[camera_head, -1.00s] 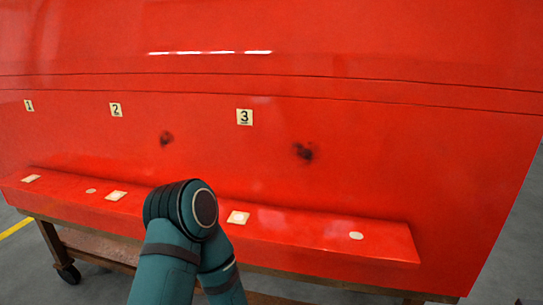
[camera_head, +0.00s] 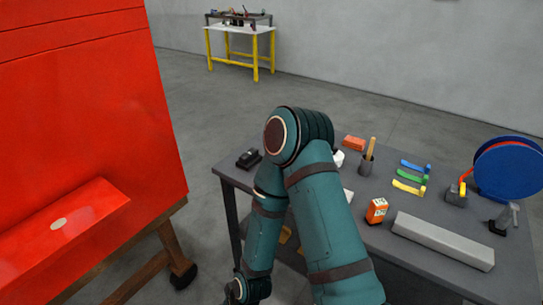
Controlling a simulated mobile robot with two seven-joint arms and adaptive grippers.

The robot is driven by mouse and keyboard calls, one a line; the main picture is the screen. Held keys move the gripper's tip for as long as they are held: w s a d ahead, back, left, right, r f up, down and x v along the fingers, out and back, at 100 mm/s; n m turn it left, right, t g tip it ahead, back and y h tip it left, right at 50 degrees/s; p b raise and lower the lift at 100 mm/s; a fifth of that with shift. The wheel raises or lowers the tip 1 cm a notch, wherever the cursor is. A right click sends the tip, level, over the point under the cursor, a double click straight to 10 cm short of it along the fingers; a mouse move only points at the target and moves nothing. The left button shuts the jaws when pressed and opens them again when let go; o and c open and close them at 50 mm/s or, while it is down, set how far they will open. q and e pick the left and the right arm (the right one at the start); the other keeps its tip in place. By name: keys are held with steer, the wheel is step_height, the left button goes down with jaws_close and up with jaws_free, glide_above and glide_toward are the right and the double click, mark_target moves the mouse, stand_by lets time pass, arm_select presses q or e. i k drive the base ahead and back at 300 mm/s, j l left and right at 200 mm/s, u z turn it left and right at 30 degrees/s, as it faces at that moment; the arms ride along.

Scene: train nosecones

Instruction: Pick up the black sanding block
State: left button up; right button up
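A small black block (camera_head: 249,158), which looks like the black sanding block, lies on the near left corner of the grey table (camera_head: 232,176). My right arm's teal elbow is raised just right of the block, and its forearm hangs down past the table's front left side. My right gripper (camera_head: 238,291) is only partly visible at the bottom edge, well below and apart from the block. Its fingers cannot be made out. My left gripper is not in view.
The table also holds an orange block (camera_head: 354,143), a cup with a stick (camera_head: 367,162), coloured strips (camera_head: 412,177), an orange box (camera_head: 377,210), a long grey bar (camera_head: 443,241) and a blue disc (camera_head: 509,170). The red panel (camera_head: 90,120) stands left. Floor between is clear.

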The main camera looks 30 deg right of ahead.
mark_target(249, 160)
steer(key=z, duration=0.95)
steer(key=i+j, duration=0.15)
